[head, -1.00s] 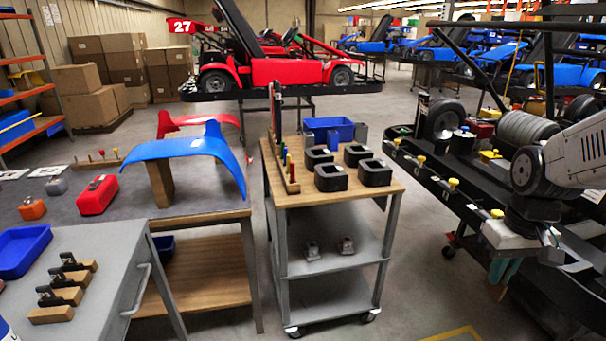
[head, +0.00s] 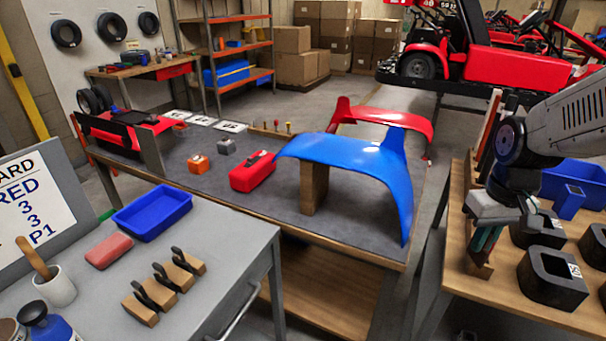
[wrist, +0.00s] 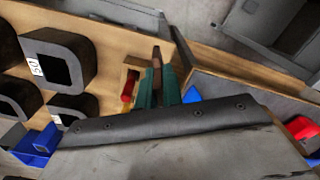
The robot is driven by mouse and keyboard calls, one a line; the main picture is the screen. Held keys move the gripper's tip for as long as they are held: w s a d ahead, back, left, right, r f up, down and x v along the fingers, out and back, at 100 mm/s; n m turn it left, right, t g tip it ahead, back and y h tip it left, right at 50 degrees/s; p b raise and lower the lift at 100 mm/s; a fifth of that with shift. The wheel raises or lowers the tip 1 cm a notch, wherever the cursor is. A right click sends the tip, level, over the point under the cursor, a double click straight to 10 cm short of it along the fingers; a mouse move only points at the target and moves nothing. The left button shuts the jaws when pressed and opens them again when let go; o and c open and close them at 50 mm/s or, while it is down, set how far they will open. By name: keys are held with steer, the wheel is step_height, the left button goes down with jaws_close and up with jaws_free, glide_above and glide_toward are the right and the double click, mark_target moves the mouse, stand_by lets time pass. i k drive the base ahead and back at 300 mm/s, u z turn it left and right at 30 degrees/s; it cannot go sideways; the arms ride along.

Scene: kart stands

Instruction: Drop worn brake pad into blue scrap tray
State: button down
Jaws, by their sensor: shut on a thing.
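My gripper (head: 486,243) is at the right of the head view, above the left edge of the wooden-topped cart. In the wrist view its teal fingers (wrist: 159,88) are closed around a thin dark brown piece, seen edge-on, which looks like the worn brake pad (wrist: 156,59). The pad cannot be made out clearly in the head view. The blue scrap tray (head: 122,222) lies on the grey bench at the left, far from my gripper. Its visible inside looks empty.
The grey bench also holds a pink block (head: 109,251), several wooden blocks with black clips (head: 172,277) and a brush cup (head: 56,287). A table (head: 285,205) with a blue fender (head: 345,158) stands between.

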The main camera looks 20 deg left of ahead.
mark_target(157, 216)
steer(key=u, duration=1)
steer(key=i, duration=0.85)
steer(key=u, duration=1)
